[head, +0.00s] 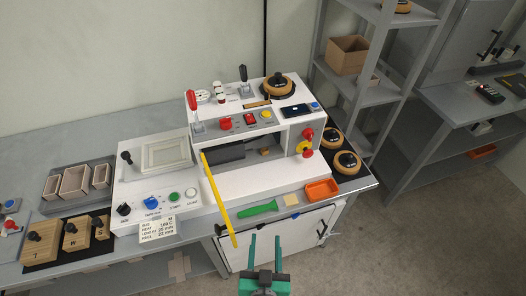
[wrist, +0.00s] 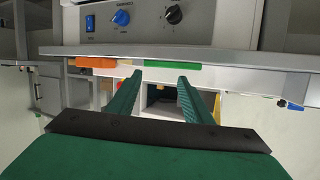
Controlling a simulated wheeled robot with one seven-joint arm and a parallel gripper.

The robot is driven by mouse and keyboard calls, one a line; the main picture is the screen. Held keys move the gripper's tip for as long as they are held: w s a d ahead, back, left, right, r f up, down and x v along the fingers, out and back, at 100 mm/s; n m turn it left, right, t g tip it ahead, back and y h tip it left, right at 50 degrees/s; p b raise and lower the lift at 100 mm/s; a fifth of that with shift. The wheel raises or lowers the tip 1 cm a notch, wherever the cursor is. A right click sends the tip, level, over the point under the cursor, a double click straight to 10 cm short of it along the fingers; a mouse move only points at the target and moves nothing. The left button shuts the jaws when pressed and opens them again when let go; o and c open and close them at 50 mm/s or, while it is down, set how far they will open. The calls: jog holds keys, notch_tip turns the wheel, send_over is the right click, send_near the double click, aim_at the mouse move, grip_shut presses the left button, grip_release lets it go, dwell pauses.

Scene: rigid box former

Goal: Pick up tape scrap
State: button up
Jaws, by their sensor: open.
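A small pale yellow square (head: 291,199), which looks like the tape scrap, lies flat on the front strip of the machine bench between a green-handled tool (head: 257,209) and an orange tray (head: 322,189). In the wrist view a thin pale sliver (wrist: 125,62) shows between the orange tray (wrist: 96,62) and the green tool (wrist: 172,64); it may be the same piece. My gripper (head: 265,238) is open and empty, in front of the bench edge and apart from the scrap. Its green fingers (wrist: 159,76) point toward the bench edge in the wrist view.
A long yellow bar (head: 219,200) slants down across the machine's front left. The white box former (head: 250,178) with knobs and levers stands behind. Size blocks (head: 76,234) sit at the left. Grey shelves (head: 367,85) stand at the right. Floor at the lower right is clear.

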jog(key=shift+n+y, duration=0.4)
jog(key=shift+y, duration=0.2)
jog(key=w+r, duration=0.1)
jog(key=w, duration=0.2)
jog(key=w+r, duration=0.1)
jog(key=w, duration=0.3)
jog(key=w+r, duration=0.2)
jog(key=w, duration=0.1)
jog(key=shift+w+d, duration=0.35)
jog(key=shift+d, duration=0.05)
jog(key=n+y, duration=0.1)
jog(key=n, duration=0.1)
send_near(264, 150)
jog(key=shift+w+d+f, duration=0.1)
jog(key=shift+w+d, duration=0.05)
jog(key=shift+w, duration=0.4)
jog(key=shift+w+d+f, duration=0.1)
jog(key=shift+w+d, duration=0.1)
jog(key=shift+w, duration=0.35)
jog(key=shift+a+x, duration=0.15)
jog(key=shift+x, duration=1.15)
jog(key=shift+a+x, duration=0.2)
jog(key=shift+x, duration=1.1)
jog(key=shift+f, duration=0.1)
jog(key=c, duration=1.2)
jog(key=shift+o, duration=0.2)
